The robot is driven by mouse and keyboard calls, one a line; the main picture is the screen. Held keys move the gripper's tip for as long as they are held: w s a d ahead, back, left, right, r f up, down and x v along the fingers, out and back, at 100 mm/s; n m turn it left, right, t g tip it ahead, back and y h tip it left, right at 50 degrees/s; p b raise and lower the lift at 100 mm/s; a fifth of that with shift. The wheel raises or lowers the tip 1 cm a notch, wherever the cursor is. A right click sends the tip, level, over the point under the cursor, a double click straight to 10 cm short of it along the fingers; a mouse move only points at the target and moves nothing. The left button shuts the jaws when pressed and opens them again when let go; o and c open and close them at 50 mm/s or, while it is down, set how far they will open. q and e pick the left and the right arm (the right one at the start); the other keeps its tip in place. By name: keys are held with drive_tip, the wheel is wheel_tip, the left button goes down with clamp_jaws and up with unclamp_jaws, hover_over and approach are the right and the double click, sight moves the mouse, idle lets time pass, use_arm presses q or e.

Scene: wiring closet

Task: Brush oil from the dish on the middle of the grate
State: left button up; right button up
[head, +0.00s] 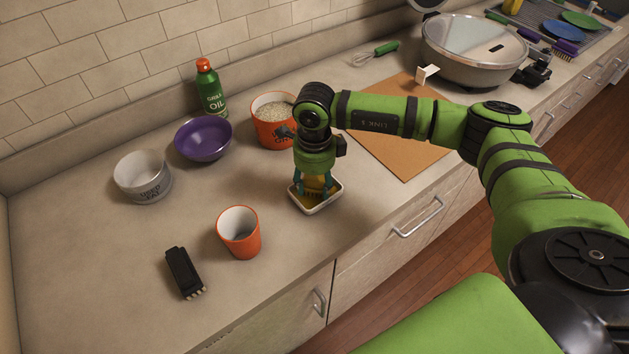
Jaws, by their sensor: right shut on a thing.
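A small white dish (327,204) with yellowish oil in it stands on the counter. My right gripper (319,187) points straight down over the dish, its fingertips low at the dish. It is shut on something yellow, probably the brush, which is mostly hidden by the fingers. I cannot tell whether its tip touches the oil. I cannot clearly make out a grate; a large round grey pan or grill (462,68) with a shiny top stands at the back right. My left gripper is not in view.
An orange cup (240,236), a black device (183,272), a used-pat-labelled grey bowl (143,183), a purple bowl (203,150), an oil bottle (209,90) and an orange grain tub (272,133) surround the dish. A brown board (405,155) lies right; a whisk (378,52) lies behind.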

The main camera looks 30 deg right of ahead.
sight(315, 179)
drive_tip(key=shift+r+p, duration=0.55)
drive_tip(key=shift+r, duration=0.25)
drive_tip(key=shift+r+p, duration=1.35)
drive_tip(key=shift+r, duration=1.35)
